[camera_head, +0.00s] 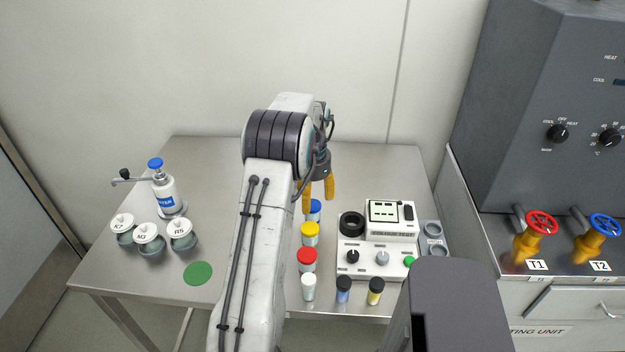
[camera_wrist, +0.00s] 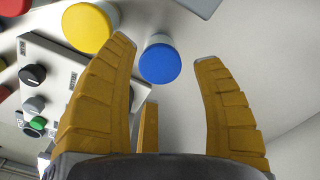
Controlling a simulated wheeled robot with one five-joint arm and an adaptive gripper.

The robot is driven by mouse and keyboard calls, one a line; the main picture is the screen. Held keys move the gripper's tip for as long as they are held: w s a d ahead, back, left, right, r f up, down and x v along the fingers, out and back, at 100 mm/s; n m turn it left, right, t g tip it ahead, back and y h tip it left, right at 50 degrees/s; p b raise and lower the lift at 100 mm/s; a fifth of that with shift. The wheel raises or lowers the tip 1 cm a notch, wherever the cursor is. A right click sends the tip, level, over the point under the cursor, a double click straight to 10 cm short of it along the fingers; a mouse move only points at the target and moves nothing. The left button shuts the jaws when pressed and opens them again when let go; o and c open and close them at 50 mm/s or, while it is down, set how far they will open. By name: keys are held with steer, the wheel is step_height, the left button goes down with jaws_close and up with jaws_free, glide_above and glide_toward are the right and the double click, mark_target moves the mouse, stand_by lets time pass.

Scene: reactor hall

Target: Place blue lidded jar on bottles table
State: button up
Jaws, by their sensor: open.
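The blue lidded jar (camera_head: 314,209) stands upright on the metal table (camera_head: 215,160), at the back of a row of jars. In the wrist view its blue lid (camera_wrist: 160,64) lies between my gripper's fingers, beyond their tips. My gripper (camera_head: 318,195) is open and empty, with its yellow fingers pointing down just above and behind the blue jar in the head view. The fingers also show in the wrist view (camera_wrist: 165,65). I cannot tell whether they touch the jar.
A yellow-lidded jar (camera_head: 310,234), a red-lidded jar (camera_head: 307,259) and a white jar (camera_head: 309,287) line up in front. A white instrument (camera_head: 375,262) stands at right. Labelled pots (camera_head: 149,240), a dispenser bottle (camera_head: 165,190) and a green disc (camera_head: 198,273) are at left.

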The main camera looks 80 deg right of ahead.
mark_target(312, 204)
step_height(312, 204, up, 7)
steer(key=shift+f, duration=0.1)
stand_by(0.3)
steer(key=shift+w, duration=0.15)
steer(key=w+a+r+n+t+h, duration=0.1)
steer(key=w+a+r+n, duration=0.45)
steer(key=w+a, duration=0.55)
steer(key=w+a+r+n, duration=0.4)
steer(key=w+a+n, duration=0.2)
steer(key=w+a, duration=0.5)
steer(key=w+a+r+n+t, duration=0.1)
steer(key=w+a+n, duration=0.15)
steer(key=a, duration=0.45)
steer(key=w+a+n, duration=0.2)
steer(key=a+n, duration=0.1)
steer(key=a, duration=0.3)
steer(key=s+a+f+n+t, duration=0.1)
steer(key=s+a+n, duration=0.2)
steer(key=a, duration=0.5)
steer(key=s+a+f+n+t+y, duration=0.1)
steer(key=s+a+f+n, duration=0.1)
steer(key=s+a+n, duration=0.2)
steer(key=a+n, duration=0.2)
steer(key=a, duration=0.1)
steer(key=shift+s+a+f, duration=0.2)
steer(key=shift+a+f, duration=0.1)
steer(key=shift+a, duration=0.05)
